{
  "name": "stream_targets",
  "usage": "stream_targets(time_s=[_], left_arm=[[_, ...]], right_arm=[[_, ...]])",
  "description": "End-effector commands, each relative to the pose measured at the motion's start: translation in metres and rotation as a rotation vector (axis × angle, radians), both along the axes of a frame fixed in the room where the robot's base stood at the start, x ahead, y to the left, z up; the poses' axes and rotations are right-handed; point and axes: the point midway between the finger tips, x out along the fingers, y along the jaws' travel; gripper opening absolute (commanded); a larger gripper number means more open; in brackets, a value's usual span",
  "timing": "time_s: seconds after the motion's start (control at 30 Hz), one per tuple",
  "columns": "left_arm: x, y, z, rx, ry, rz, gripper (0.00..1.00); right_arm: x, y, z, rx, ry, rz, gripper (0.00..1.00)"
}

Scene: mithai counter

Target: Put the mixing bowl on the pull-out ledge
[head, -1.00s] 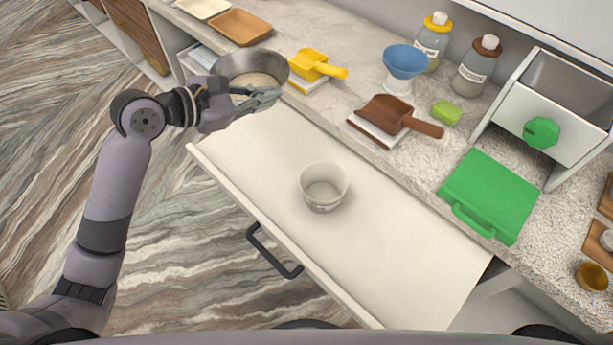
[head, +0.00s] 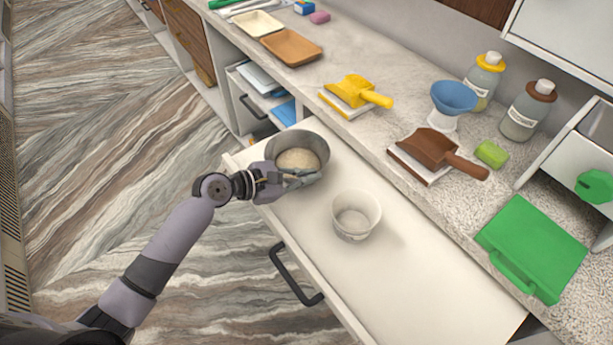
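The steel mixing bowl (head: 318,146), with pale grainy contents, is at the far left end of the white pull-out ledge (head: 415,265). It looks upright. I cannot tell if its base touches the ledge or hangs slightly above it. My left gripper (head: 300,179) is at the bowl's near wall and appears shut on its rim; the fingers partly hide that side. My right gripper is not in view.
A white tub (head: 355,217) stands on the ledge right of the bowl. The ledge's right part is clear. A dark handle (head: 295,278) is on its front.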

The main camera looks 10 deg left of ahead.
Motion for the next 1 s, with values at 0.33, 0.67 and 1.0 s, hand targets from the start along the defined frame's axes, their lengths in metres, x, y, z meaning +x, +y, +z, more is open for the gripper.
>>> stream_targets(time_s=[0.33,0.67,1.0], left_arm=[[0.0005,-0.0001,-0.0021,-0.001,-0.003,0.001,0.0],[-0.0001,0.0002,-0.0042,-0.001,0.001,0.0,0.22],[0.0001,0.0002,-0.003,0.0,0.0,0.0,0.25]], right_arm=[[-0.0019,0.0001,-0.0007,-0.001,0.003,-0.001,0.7],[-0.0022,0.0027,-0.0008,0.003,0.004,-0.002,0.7],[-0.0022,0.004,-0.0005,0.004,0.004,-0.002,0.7]])
